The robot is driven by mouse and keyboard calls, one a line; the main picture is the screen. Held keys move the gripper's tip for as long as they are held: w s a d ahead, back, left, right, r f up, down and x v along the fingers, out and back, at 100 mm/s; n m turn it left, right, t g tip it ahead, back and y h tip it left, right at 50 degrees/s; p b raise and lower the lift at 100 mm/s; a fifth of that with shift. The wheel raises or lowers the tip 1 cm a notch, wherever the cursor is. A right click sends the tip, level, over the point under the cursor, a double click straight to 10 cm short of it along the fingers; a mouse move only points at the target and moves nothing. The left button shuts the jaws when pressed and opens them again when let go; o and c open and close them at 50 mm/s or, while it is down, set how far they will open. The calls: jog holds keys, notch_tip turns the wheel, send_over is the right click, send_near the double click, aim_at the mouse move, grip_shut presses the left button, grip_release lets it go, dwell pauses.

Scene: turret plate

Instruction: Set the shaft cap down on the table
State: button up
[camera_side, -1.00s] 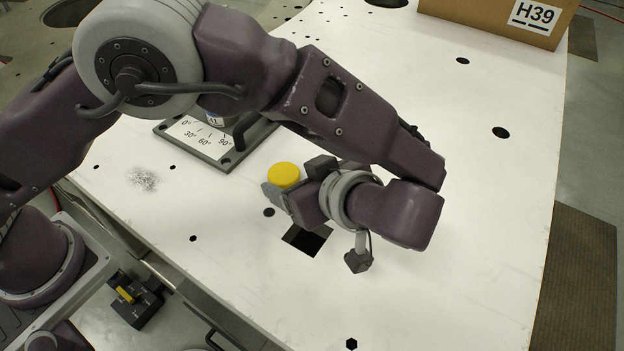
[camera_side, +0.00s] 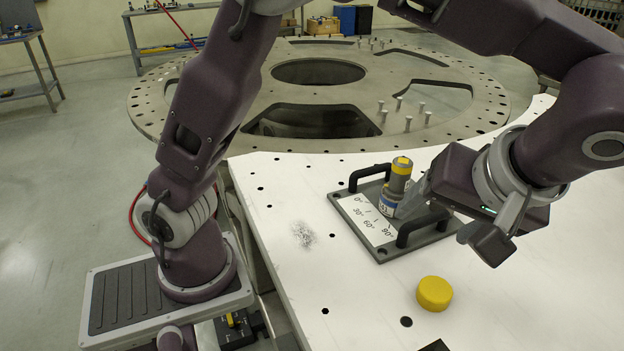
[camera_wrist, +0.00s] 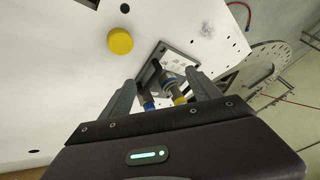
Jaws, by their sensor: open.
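The yellow shaft cap (camera_side: 434,293) lies flat on the white table (camera_side: 330,285), apart from the turret plate; it also shows in the wrist view (camera_wrist: 120,41). The dark turret plate (camera_side: 392,215) has two black handles and a white angle label. A grey shaft with a yellow top band and a blue collar (camera_side: 398,178) stands upright on it. My gripper (camera_side: 412,196) is open beside this shaft, away from the cap. In the wrist view my gripper (camera_wrist: 163,84) has its fingers spread either side of the shaft; I cannot tell whether they touch it.
A large grey ring (camera_side: 200,112) with holes and upright pins lies behind the table. A dark scuff (camera_side: 303,234) and small holes mark the table. The table around the cap is clear, apart from a hole (camera_side: 406,322) nearby.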

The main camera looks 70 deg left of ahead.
jog(key=s+a+r+m+h, duration=0.4)
jog(key=s+a+r, duration=0.15)
jog(key=a, duration=0.35)
jog(key=s+a+f+m+t+h, duration=0.2)
jog(key=s+a+f+m+t, duration=0.1)
jog(key=s, duration=0.7)
jog(key=shift+s+a+m+t, duration=0.2)
jog(key=shift+a+m+t, duration=0.3)
jog(key=shift+m, duration=0.6)
jog(key=shift+r, duration=0.1)
